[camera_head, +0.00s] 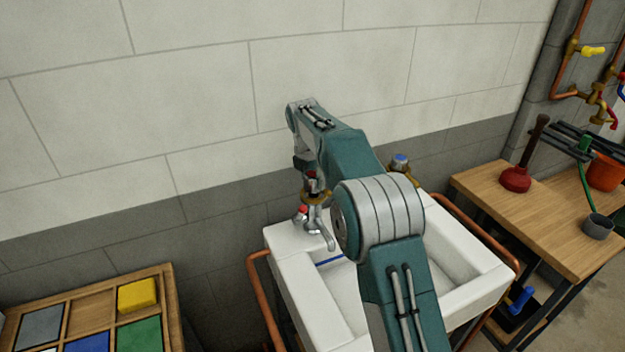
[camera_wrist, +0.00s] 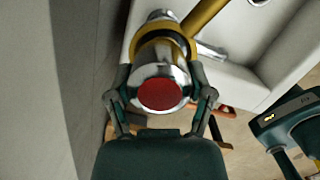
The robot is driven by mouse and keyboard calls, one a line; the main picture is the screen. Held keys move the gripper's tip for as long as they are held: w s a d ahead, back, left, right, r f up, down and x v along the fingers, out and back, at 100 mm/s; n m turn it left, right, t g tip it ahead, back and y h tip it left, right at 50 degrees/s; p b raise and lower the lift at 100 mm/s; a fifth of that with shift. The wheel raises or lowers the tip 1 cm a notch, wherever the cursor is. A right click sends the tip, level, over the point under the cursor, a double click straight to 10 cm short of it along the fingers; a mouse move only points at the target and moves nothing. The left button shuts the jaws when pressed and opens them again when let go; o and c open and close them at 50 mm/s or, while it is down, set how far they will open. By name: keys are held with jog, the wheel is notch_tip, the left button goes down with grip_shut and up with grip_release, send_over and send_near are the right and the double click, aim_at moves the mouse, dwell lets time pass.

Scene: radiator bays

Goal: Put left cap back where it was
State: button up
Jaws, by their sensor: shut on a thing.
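The left cap (camera_wrist: 160,94) is a chrome cap with a red disc on its end, seen nearly end-on in the wrist view. My gripper (camera_wrist: 161,98) is shut on it, one finger on each side. A brass ring (camera_wrist: 183,40) shows right behind the cap, with the chrome left tap body beyond. In the head view my gripper (camera_head: 311,181) is over the left tap (camera_head: 317,224). My fingers and arm partly hide the cap there. I cannot tell whether the cap touches the tap or is fully seated.
The right tap has a blue cap (camera_head: 400,160) above brass, partly behind my arm. The white sink (camera_head: 285,270) lies below. A wooden bench (camera_head: 510,212) with a plunger (camera_head: 516,180) stands right. A divided tray (camera_head: 92,310) with coloured blocks is left. The wall is close behind.

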jog(key=shift+f, duration=0.55)
jog(key=o, duration=1.1)
jog(key=shift+o, duration=0.2)
jog(key=shift+r, duration=0.1)
